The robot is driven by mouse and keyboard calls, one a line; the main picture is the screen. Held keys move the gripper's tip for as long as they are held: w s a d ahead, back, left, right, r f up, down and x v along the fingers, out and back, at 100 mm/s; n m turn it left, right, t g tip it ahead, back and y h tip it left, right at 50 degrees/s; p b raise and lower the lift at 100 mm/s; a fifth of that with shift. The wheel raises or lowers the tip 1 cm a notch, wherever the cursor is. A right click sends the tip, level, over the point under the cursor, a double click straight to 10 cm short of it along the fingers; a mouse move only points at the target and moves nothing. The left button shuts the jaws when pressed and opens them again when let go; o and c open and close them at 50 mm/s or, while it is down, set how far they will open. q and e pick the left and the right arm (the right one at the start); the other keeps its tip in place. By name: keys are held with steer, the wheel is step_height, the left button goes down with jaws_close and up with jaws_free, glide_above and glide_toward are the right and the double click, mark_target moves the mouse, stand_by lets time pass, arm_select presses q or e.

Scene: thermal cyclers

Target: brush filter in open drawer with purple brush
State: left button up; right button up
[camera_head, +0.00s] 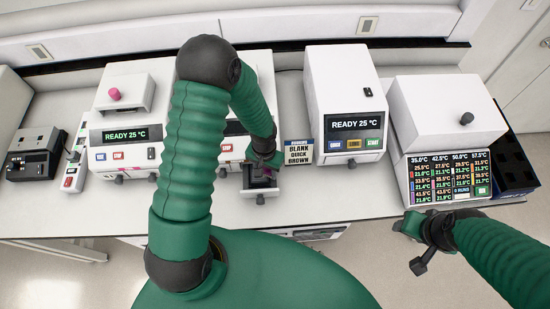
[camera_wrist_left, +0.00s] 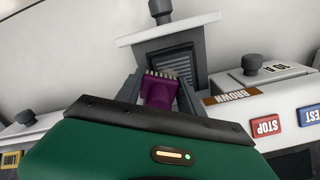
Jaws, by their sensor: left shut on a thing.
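My left gripper (camera_wrist_left: 158,100) is shut on the purple brush (camera_wrist_left: 160,92), seen in the left wrist view with its pale bristles pointing at the filter. The filter (camera_wrist_left: 172,66) is a grey slatted panel in a dark frame inside the open drawer (camera_wrist_left: 205,22). The bristle tips overlap the filter's edge in that view; I cannot tell whether they touch. In the head view the left gripper (camera_head: 265,163) is over the drawer (camera_head: 260,193), which sticks out from the second machine and is partly hidden by my arm. My right gripper (camera_head: 412,228) is off the table's front edge; its fingers are unclear.
White machines stand left (camera_head: 125,120), centre right (camera_head: 345,100) and right (camera_head: 440,130). A label card (camera_head: 298,152) is right of the drawer. A power strip (camera_head: 75,160) and dark device (camera_head: 32,150) sit far left. The counter front (camera_head: 350,185) is clear.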

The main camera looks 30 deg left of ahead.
arm_select(q)
steer(key=shift+w, duration=0.15)
steer(key=shift+w+a+r+p, duration=0.1)
steer(key=shift+r+p, duration=0.3)
steer(key=shift+r, duration=0.2)
steer(key=shift+w+a+r+p, duration=0.1)
steer(key=shift+r+p, duration=0.25)
steer(key=shift+r, duration=0.25)
steer(key=shift+r+p, duration=0.25)
steer(key=shift+p, duration=0.05)
steer(key=shift+s+a+r+p, duration=0.15)
steer(key=shift+r+p, duration=0.5)
steer(key=shift+r, duration=0.15)
steer(key=shift+r+p, duration=0.6)
steer(key=shift+r, duration=0.15)
steer(key=shift+d+r+p, duration=0.2)
steer(key=shift+r+p, duration=0.25)
steer(key=shift+r, duration=0.1)
steer(key=shift+d+r+p, duration=0.2)
steer(key=shift+r+p, duration=0.2)
steer(key=shift+r, duration=0.1)
arm_select(e)
step_height(320, 180, up, 7)
steer(key=a, duration=0.1)
steer(key=shift+s+a+f, duration=0.2)
steer(key=shift+s, duration=0.25)
arm_select(q)
steer(key=shift+a, duration=0.3)
arm_select(e)
steer(key=shift+a, duration=0.3)
